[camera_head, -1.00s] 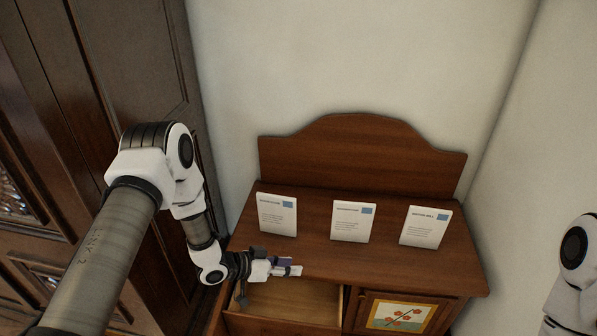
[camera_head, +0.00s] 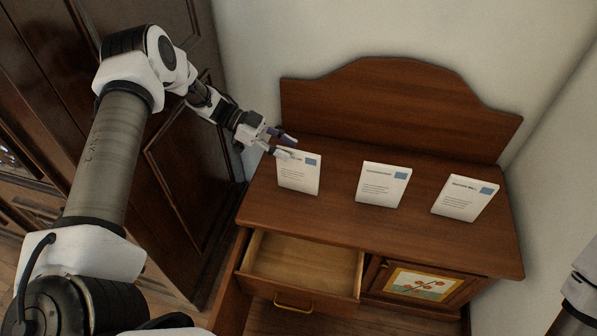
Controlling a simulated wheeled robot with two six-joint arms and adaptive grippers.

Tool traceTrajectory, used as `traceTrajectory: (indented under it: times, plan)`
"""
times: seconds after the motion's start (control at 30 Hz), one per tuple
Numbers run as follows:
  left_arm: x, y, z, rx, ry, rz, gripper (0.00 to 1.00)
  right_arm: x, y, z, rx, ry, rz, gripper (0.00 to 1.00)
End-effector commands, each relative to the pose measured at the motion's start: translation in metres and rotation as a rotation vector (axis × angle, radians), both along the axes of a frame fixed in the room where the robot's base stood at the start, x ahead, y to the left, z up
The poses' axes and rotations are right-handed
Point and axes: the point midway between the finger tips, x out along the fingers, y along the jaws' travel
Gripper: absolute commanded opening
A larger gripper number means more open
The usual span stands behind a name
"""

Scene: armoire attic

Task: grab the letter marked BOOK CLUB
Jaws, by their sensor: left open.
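Three white letters, each with a blue stamp at the upper right, stand in a row on the wooden cabinet top. They are the left letter (camera_head: 298,177), the middle letter (camera_head: 383,184) and the right letter (camera_head: 465,199). Their headings are too small to read surely, so I cannot tell which says BOOK CLUB. My left gripper (camera_head: 290,148) is open at the top edge of the left letter, its fingers covering part of its heading. I cannot tell whether they touch it. My right gripper is out of view; only part of my right arm shows at the right edge.
The wooden cabinet (camera_head: 330,222) has a raised back board (camera_head: 400,108) behind the letters. An open, empty-looking drawer (camera_head: 305,262) juts out below the left letter. A door with a flower picture (camera_head: 420,284) is beside it. A dark armoire (camera_head: 195,170) stands at left.

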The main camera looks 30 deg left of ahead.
Motion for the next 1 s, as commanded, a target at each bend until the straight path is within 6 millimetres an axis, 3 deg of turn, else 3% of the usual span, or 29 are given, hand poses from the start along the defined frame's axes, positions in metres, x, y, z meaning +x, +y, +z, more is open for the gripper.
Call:
traceTrajectory:
  times: [0.2,0.43,0.47,0.57,0.6,1.0]
  plan:
    - [0.001,-0.036,-0.018,0.000,0.002,-0.001,0.42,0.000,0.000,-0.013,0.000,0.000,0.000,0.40]
    - [0.002,-0.040,-0.019,0.000,0.000,0.001,0.42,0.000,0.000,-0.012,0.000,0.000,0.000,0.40]
    - [0.002,-0.040,-0.018,0.000,0.000,0.001,0.38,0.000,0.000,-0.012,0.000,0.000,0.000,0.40]
    - [0.002,-0.040,-0.018,0.000,0.001,0.001,0.03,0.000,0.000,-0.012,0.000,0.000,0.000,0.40]
    - [0.002,-0.040,-0.018,0.000,0.001,0.001,0.00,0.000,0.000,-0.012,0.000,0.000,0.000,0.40]
    - [0.002,-0.040,-0.017,0.000,0.000,0.001,0.00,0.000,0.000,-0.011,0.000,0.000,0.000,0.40]
